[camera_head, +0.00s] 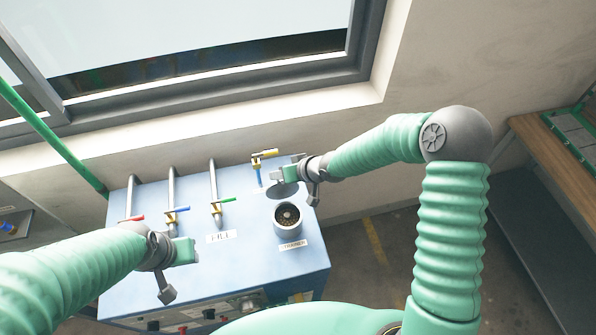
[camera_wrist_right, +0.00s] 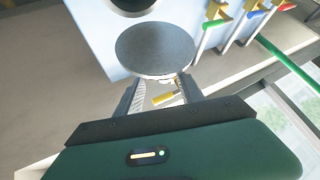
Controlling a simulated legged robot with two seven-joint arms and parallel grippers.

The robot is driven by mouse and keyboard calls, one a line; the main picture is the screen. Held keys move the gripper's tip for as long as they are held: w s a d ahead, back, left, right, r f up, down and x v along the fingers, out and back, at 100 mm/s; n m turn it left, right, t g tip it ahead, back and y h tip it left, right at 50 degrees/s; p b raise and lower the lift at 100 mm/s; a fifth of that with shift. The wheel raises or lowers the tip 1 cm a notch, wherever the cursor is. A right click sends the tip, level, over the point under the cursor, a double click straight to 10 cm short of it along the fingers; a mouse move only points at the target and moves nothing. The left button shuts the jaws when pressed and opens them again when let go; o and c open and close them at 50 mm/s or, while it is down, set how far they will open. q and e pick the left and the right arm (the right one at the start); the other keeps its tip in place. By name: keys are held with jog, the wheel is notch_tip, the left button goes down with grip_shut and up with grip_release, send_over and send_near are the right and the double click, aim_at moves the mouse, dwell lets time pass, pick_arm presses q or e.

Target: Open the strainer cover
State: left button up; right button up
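The strainer (camera_head: 288,221) is a grey round cup on the blue bench top, behind its label. Its mouth is uncovered and dark, grainy contents show inside. The cover (camera_head: 284,190) is a grey disc just behind the cup, clear of the mouth. In the right wrist view the cover (camera_wrist_right: 156,48) fills the space ahead of the fingertips. My right gripper (camera_wrist_right: 162,88) has its fingers apart at the cover's edge; whether they touch it I cannot tell. In the head view it (camera_head: 298,178) is beside the cover. My left gripper (camera_head: 172,262) hangs over the bench's left part, its fingers unclear.
Pipes with red, blue and green valve handles (camera_head: 222,201) stand left of the strainer. A yellow-handled valve (camera_head: 264,155) is close behind the cover. The bench (camera_head: 250,262) has knobs on its front. A window wall is behind, a wooden shelf (camera_head: 560,165) at right.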

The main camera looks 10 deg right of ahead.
jog(key=p+v, duration=0.1)
jog(key=v, duration=1.2)
jog(key=shift+d+p, duration=0.25)
jog(key=shift+p, duration=0.1)
jog(key=shift+w+a, duration=0.1)
jog(key=shift+w, duration=0.05)
